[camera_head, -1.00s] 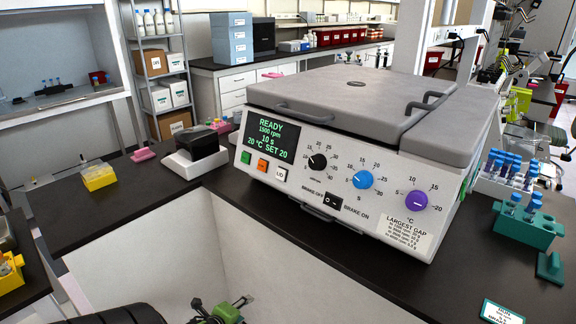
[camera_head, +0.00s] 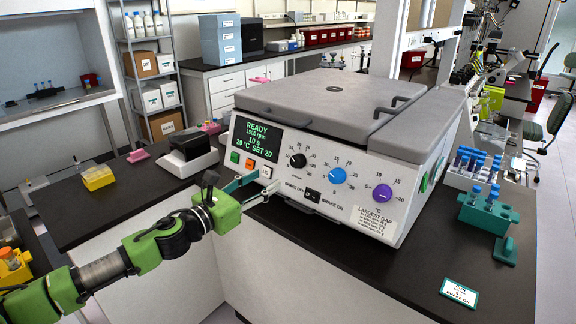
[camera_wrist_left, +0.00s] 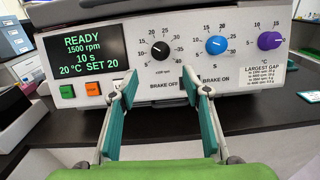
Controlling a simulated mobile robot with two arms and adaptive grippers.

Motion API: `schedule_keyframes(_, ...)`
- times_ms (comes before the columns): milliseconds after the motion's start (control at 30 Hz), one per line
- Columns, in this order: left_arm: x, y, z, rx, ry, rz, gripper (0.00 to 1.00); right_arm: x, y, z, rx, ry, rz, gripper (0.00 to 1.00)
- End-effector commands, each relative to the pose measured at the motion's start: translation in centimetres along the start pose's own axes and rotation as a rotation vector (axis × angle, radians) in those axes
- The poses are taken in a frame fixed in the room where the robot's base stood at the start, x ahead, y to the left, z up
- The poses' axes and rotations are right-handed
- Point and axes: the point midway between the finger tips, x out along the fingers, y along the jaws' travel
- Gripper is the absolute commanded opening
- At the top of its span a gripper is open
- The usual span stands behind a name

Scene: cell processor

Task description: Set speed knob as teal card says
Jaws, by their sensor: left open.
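The centrifuge (camera_head: 330,125) stands on the dark bench; its display (camera_head: 257,139) reads READY, 1500 rpm, 10 s, 20 °C SET 20. The black speed knob (camera_head: 298,160) is left of the blue knob (camera_head: 337,176) and purple knob (camera_head: 383,192). In the left wrist view the black knob (camera_wrist_left: 160,50) shows above and beyond the fingertips, its white mark pointing upper left. My left gripper (camera_head: 268,181) is open and empty in front of the panel, below the knob and apart from it; its teal fingers also show in the wrist view (camera_wrist_left: 158,90). The teal-edged card (camera_head: 458,292) lies front right, its text too small to read.
A brake switch (camera_head: 312,196) sits below the knobs, and green, orange and white buttons (camera_head: 250,163) are left of them. A teal tube rack (camera_head: 488,212) stands right on the bench. A dark-topped device (camera_head: 189,154) stands left.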

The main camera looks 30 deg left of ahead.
Motion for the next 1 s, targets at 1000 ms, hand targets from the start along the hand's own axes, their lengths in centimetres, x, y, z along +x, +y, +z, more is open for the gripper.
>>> schedule_keyframes(1000,9.8,0.2,0.2,-0.005,-0.001,0.004,0.44,-2.7,1.1,-0.1,-0.001,-0.001,0.013,0.40)
